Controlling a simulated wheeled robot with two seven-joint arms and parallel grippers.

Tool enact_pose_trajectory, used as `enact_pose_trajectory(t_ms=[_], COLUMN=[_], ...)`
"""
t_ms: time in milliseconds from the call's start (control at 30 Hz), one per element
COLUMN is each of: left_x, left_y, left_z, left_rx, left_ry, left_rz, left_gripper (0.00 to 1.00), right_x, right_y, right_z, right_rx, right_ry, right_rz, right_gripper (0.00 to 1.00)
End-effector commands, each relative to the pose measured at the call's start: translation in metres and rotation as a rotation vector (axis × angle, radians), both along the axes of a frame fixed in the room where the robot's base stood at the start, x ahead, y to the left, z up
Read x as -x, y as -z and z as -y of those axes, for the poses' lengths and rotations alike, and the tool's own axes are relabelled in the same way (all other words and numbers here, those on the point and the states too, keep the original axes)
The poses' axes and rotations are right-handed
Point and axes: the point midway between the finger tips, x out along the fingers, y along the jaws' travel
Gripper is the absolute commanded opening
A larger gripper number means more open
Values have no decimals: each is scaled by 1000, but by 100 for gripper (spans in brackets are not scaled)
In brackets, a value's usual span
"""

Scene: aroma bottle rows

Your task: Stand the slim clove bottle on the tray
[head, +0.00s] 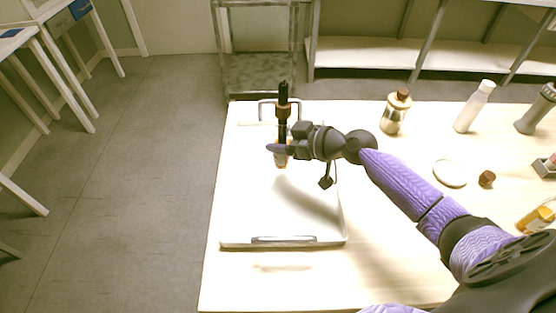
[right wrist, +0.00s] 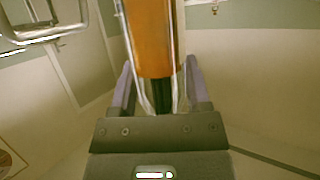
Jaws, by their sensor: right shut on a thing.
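In the right wrist view the bottle's orange body (right wrist: 152,38) stands between the two fingers (right wrist: 158,92). The white tray (head: 230,215) lies under the gripper, with a metal handle at its near and far ends. The bottle's base shows over the tray's far half. I cannot tell whether it touches the tray floor. My left gripper is out of view.
On the table's right stand a metal jar with a brown stopper (head: 396,114), a white bottle (head: 474,107) and a grey bottle (head: 537,110). A round white dish (head: 450,173), a brown cork (head: 487,179) and a yellow bottle (head: 535,218) are nearer. The tray's near half is bare.

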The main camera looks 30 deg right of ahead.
Motion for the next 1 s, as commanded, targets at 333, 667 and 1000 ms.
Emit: enact_pose_trajectory(t_ms=[333, 667, 1000], left_x=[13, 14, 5], left_y=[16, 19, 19], left_z=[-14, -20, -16], left_rx=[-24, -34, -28], left_ry=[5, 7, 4], left_rz=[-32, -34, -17], left_gripper=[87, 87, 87], right_x=[0, 0, 0], right_y=[37, 39, 39], right_z=[0, 0, 0], right_rx=[0, 0, 0], right_ry=[0, -1, -1], right_rz=[1, 0, 0], right_gripper=[0, 80, 96])
